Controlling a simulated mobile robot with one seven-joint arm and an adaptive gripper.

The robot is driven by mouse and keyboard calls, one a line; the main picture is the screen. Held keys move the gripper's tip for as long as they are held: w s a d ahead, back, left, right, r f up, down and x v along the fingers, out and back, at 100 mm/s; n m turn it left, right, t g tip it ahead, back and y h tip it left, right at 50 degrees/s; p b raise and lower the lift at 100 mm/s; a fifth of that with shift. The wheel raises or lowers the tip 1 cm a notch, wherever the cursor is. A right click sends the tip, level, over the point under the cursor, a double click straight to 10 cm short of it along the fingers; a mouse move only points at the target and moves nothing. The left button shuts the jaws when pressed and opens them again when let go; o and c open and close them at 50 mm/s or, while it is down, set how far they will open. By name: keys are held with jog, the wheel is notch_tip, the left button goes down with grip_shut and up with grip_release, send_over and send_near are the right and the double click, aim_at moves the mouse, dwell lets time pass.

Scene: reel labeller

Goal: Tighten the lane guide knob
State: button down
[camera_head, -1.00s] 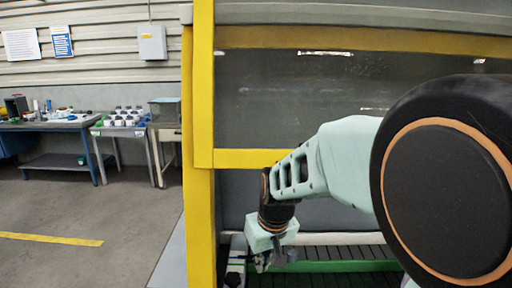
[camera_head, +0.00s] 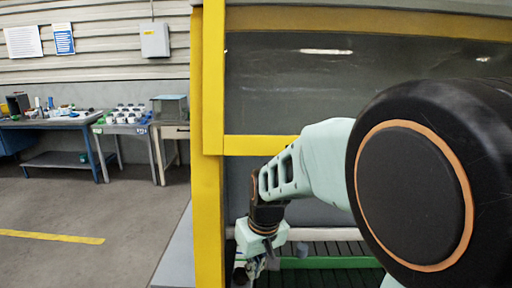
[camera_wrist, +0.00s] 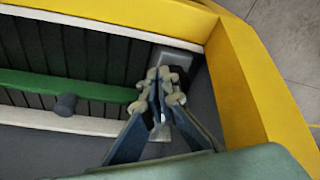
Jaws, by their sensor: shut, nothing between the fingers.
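The green lane guide (camera_wrist: 105,90) runs across the left of the wrist view, and it also shows in the head view (camera_head: 330,263). A dark grey knob (camera_wrist: 66,104) sticks out from the guide; a small grey shape on the guide in the head view (camera_head: 303,251) looks like the same knob. My gripper (camera_wrist: 164,88) is shut and empty. Its fingertips are to the right of the knob, apart from it, near the guide's right end in the wrist view. In the head view my gripper (camera_head: 252,268) hangs low beside the yellow post, left of the knob. The fingertips partly hide a grey block (camera_wrist: 175,57).
A yellow frame (camera_wrist: 252,85) stands close to my gripper on the right of the wrist view; its post (camera_head: 208,190) shows in the head view. Dark slats (camera_wrist: 90,55) lie along the guide. Workbenches (camera_head: 50,122) stand far left, with clear floor before them.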

jog(key=shift+s+b+x, duration=0.25)
jog(key=shift+b+x, duration=0.35)
jog(key=shift+x, duration=0.5)
jog(key=shift+w, duration=0.1)
